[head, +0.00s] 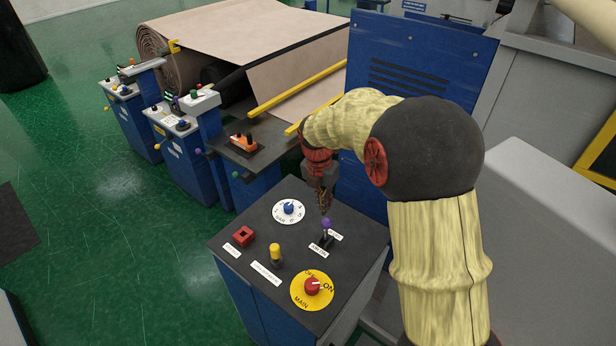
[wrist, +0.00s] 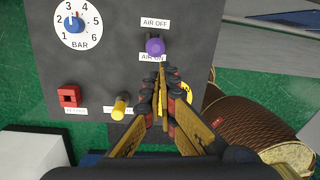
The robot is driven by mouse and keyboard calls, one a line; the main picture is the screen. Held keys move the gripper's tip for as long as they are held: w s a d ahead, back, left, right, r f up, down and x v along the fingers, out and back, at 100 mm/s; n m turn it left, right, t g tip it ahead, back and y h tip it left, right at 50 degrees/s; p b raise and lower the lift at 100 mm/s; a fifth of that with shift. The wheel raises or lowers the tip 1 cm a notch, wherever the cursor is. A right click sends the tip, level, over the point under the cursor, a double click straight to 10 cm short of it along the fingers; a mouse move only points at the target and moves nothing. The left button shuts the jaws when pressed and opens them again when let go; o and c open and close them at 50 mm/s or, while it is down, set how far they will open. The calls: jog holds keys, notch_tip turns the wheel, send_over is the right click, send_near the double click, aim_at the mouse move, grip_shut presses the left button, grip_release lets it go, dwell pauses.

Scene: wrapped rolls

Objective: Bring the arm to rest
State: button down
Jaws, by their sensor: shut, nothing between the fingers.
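My gripper (head: 323,205) is shut and empty, pointing down just above the dark top of the control console (head: 225,262). In the wrist view the closed fingertips (wrist: 161,72) lie just below the purple-knobbed air lever (wrist: 155,47), with labels AIR OFF and AIR ON. I cannot tell whether they touch it. My arm in its pale yellow sleeve bends over from the right in the head view.
The console also carries a blue BAR dial (head: 288,208), a red square switch (head: 243,235), a yellow knob (head: 275,252) and a red MAIN switch (head: 312,286). A blue panel (head: 415,70) stands behind. Green floor (head: 110,240) is open at left.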

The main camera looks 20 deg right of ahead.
jog(key=s+a+f+m+t+b, duration=0.2)
jog(key=s+f+m+b, duration=0.1)
jog(key=s+m+b, duration=0.5)
jog(key=s+a+f+m+t+b, duration=0.1)
jog(key=s+a+f+m+b, duration=0.1)
jog(key=s+m+b, duration=0.7)
jog(key=s+a+f+m+t+y+b, duration=0.1)
jog(key=s+f+m+b, duration=0.3)
jog(key=s+m+b, duration=0.5)
jog(key=shift+s+a+f+t+b, duration=0.4)
jog(key=shift+s+a+t+b, duration=0.15)
jog(key=shift+s+t+b, duration=0.35)
dwell(0.4)
